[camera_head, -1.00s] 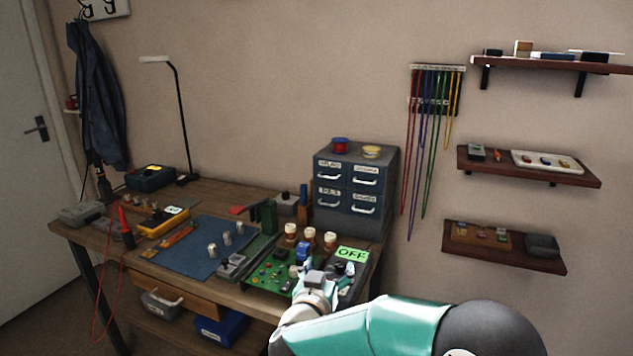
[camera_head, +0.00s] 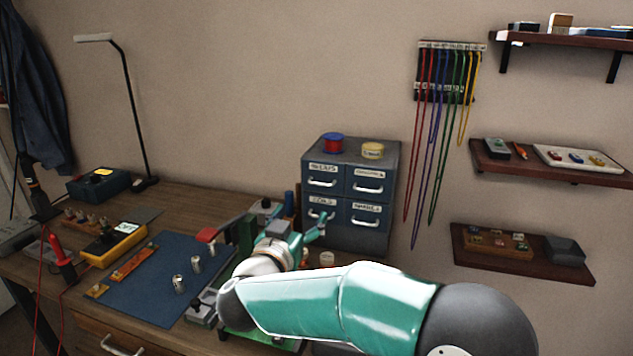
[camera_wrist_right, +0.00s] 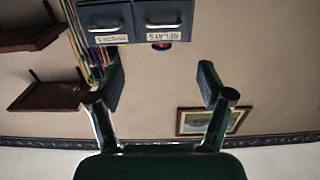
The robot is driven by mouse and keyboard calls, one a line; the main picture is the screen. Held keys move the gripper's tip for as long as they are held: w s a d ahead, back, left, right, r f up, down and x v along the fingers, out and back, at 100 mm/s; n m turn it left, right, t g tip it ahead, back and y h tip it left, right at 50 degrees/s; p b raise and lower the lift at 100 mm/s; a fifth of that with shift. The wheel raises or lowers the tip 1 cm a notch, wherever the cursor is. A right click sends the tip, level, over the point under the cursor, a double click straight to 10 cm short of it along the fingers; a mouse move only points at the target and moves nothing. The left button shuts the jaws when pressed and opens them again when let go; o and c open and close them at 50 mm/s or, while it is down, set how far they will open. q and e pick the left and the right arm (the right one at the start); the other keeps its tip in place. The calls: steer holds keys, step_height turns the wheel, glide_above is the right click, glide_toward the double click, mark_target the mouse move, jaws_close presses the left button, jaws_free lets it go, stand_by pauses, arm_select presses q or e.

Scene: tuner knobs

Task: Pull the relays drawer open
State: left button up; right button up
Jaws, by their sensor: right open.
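The blue-grey drawer cabinet (camera_head: 392,185) stands on the back of the workbench, with two columns of labelled drawers. The relays drawer (camera_head: 322,182) is the upper-left one, shut, with a light handle. In the right wrist view, which is upside down, its label reads RELAYS and the drawer (camera_wrist_right: 161,22) shows at the top. My right gripper (camera_head: 312,241) is open and empty, in front of and below the relays drawer, apart from it. It partly hides the lower-left drawer. Both open fingers (camera_wrist_right: 160,82) show in the wrist view. My left gripper is not in view.
A red spool (camera_head: 332,143) and a yellow one (camera_head: 373,150) sit on the cabinet. Coloured leads (camera_head: 437,135) hang on the wall to the right, beside shelves (camera_head: 520,258). A blue mat (camera_head: 150,290) and a yellow meter (camera_head: 113,245) lie on the bench at left.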

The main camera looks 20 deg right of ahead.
mark_target(320, 184)
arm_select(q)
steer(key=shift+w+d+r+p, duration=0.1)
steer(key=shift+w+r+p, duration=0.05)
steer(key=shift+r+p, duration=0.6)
arm_select(e)
steer(key=x, duration=1.5)
steer(key=shift+w+f, duration=0.25)
steer(key=shift+w, duration=0.1)
